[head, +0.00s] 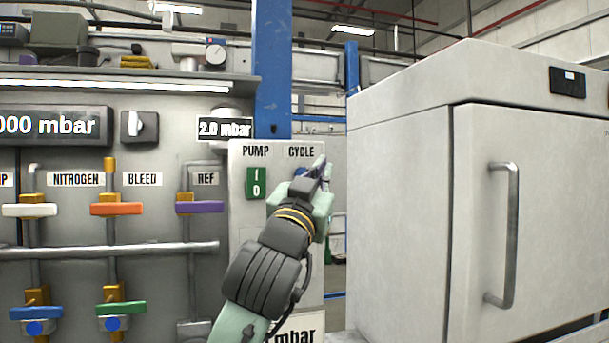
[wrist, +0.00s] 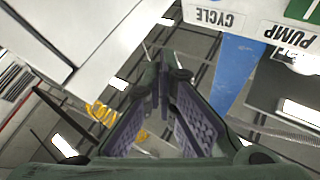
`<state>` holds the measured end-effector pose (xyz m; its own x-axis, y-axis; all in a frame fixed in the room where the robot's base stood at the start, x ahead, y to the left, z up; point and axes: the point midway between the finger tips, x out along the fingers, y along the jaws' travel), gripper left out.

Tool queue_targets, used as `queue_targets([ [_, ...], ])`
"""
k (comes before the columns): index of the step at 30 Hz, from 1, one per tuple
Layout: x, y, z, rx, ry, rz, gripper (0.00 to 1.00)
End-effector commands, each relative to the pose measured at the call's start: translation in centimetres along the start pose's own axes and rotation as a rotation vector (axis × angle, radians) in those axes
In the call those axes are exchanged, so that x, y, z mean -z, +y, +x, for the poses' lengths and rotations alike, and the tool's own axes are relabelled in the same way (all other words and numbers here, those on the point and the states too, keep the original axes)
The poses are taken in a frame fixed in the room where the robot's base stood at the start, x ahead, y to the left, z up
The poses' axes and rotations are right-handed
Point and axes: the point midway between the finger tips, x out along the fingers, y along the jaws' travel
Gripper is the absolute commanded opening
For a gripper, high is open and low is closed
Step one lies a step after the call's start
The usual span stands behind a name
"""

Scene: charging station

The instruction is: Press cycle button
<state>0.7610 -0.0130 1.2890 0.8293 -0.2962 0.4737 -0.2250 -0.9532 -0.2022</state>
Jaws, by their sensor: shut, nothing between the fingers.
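The CYCLE label (head: 301,152) is on the upper right of the light control panel (head: 240,215), beside the PUMP label. A small bit of blue (head: 299,171) shows just under it, perhaps the cycle button, mostly hidden by my gripper. My gripper (head: 320,171) is shut and empty, in front of the panel's right edge, just below and right of the CYCLE label. In the wrist view the fingertips (wrist: 160,68) meet, and the CYCLE label (wrist: 216,18) shows upside down at upper right. The button is not visible there. I cannot tell whether the fingers touch anything.
A green PUMP switch (head: 256,183) marked I and 0 sits left of my gripper. Valves with coloured handles (head: 117,209) and a horizontal pipe (head: 110,250) fill the left. A large white oven-like cabinet (head: 400,200) stands close on the right, with a narrow gap between.

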Motion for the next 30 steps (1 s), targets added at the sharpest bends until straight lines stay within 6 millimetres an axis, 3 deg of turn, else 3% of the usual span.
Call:
queue_targets([
  [8,-0.4,-0.6,0.6,0.002,0.001,0.000,0.00],
  [21,-3.2,-3.6,4.8,0.003,0.000,-0.001,0.00],
  [30,-4.3,-4.5,6.1,0.001,0.002,-0.001,0.00],
])
